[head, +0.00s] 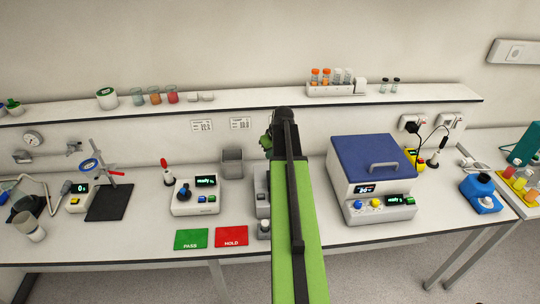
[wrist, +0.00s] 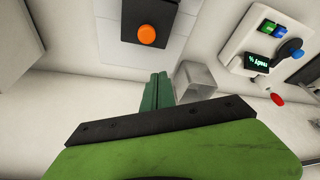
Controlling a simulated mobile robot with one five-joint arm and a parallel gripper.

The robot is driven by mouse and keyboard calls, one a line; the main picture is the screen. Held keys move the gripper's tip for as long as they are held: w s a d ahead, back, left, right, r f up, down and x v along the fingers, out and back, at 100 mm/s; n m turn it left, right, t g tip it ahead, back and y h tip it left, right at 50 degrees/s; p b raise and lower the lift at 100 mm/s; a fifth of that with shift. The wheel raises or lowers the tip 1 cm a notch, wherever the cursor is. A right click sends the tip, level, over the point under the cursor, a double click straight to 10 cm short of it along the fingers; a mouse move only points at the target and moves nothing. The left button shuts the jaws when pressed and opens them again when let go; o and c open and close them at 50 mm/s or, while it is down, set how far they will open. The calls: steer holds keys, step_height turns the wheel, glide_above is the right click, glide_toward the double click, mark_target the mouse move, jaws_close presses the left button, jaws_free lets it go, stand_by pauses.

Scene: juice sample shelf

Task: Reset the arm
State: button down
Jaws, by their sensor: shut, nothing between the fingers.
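My green arm reaches up the middle of the head view. My gripper (head: 268,143) is at its far end, above the back of the bench and below the shelf, mostly hidden by the arm. In the wrist view my gripper (wrist: 160,86) shows as green fingers held together with nothing between them. A grey open bin (wrist: 196,81) is just beside the fingertips in that view. The same bin (head: 232,163) stands left of my gripper in the head view.
A blue-lidded machine (head: 369,163) stands right of my arm. A device with a dark knob (head: 196,196) stands left. The green PASS mat (head: 192,239) and red HOLD mat (head: 232,236) lie in front. The shelf (head: 240,103) holds a tube rack (head: 333,90) and beakers.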

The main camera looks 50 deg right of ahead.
steer(key=p+v, duration=0.4)
steer(key=v, duration=0.3)
steer(key=shift+p, duration=0.35)
steer(key=shift+s+a, duration=0.1)
steer(key=shift+s, duration=0.05)
